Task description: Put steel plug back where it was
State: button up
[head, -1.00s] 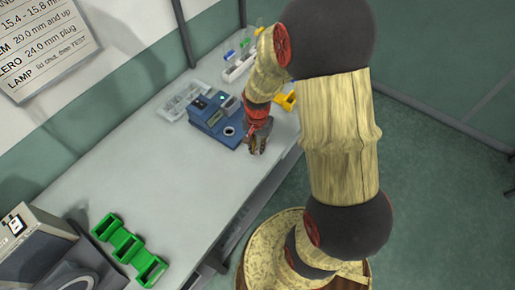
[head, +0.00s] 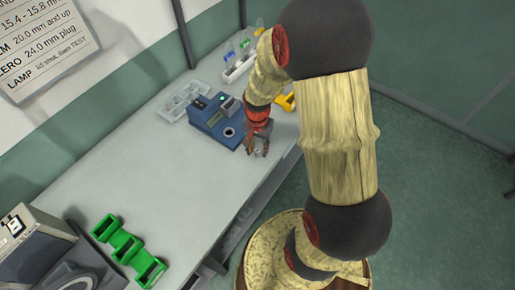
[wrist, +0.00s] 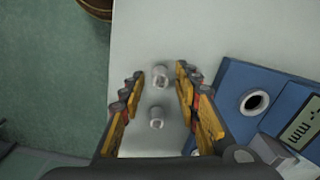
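My gripper (wrist: 165,98) is open, its orange-yellow fingers apart above the bench; it also shows in the head view (head: 258,150). Two small shiny grey-white cylindrical pieces show between the fingers in the wrist view: a larger one (wrist: 161,77) near the fingertips and a smaller one (wrist: 157,118) nearer the palm. I cannot tell which is the steel plug, and neither finger visibly touches them. The blue gauge block (wrist: 233,85) lies just right of the fingers. Its round, light-rimmed hole (wrist: 256,102) looks dark and empty. The block also shows in the head view (head: 211,112).
A clear compartment tray (head: 176,104) stands behind the gauge. A yellow holder (head: 285,102) and a white rack (head: 239,68) stand farther along. A green three-pocket holder (head: 128,247) is at the near left. The middle bench (head: 150,165) is clear; its front edge is close to my gripper.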

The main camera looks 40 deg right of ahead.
notch_tip(320, 180, up, 13)
jog(key=p, duration=0.3)
notch_tip(320, 180, up, 11)
jog(key=n+t, duration=0.3)
jog(key=n, duration=0.2)
send_over(257, 151)
jog(key=s+a, duration=0.3)
jog(key=a, duration=0.3)
jog(key=s+a+r+n+t, duration=0.2)
jog(key=s+a+r+n, duration=0.3)
jog(key=s+r, duration=0.4)
jog(key=shift+a+n+t, duration=0.3)
jog(key=shift+a+n, duration=0.05)
jog(key=shift+n, duration=0.15)
jog(key=shift+s, duration=0.1)
notch_tip(257, 151, down, 4)
jog(key=b, duration=0.4)
jog(key=shift+r, duration=0.1)
